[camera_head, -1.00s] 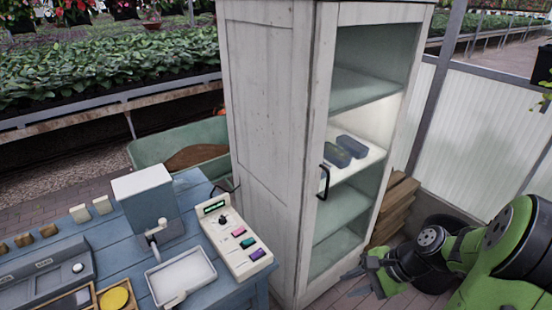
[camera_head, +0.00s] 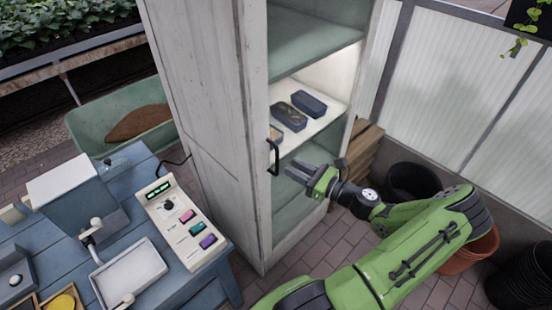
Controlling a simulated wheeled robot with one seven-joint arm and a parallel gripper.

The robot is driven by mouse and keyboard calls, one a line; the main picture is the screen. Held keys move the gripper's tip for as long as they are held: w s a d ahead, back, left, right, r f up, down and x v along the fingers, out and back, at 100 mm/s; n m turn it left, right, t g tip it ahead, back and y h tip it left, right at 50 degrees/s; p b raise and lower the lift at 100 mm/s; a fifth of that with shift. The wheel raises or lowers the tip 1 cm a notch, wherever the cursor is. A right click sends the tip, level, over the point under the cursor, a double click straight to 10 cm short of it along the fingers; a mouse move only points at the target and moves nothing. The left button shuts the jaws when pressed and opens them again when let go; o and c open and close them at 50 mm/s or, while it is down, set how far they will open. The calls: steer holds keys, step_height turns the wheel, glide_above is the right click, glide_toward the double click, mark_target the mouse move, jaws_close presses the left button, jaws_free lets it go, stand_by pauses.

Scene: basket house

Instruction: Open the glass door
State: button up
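The white wooden cabinet stands upright in the middle, and its glass door (camera_head: 306,45) faces right and looks closed. Shelves and dark blocks (camera_head: 297,108) show through the glass. A black handle (camera_head: 273,157) sits on the door's left edge. My gripper (camera_head: 312,178) is in front of the door, a little to the right of the handle and slightly below it. Its fingers are spread apart with nothing between them, and they point toward the handle side. The gripper appears apart from the handle.
A blue table (camera_head: 60,255) with a control box (camera_head: 184,222) and a white tray (camera_head: 130,274) stands left of the cabinet. Stacked wood (camera_head: 362,145), a black pot (camera_head: 411,180) and a terracotta pot (camera_head: 472,252) lie to the right. Brick floor (camera_head: 325,245) is free before the cabinet.

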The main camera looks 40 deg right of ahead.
mark_target(277, 172)
steer(key=x, duration=0.6)
steer(key=shift+w+a, duration=0.2)
steer(key=shift+w, duration=0.05)
jaws_close()
steer(key=shift+s, duration=0.1)
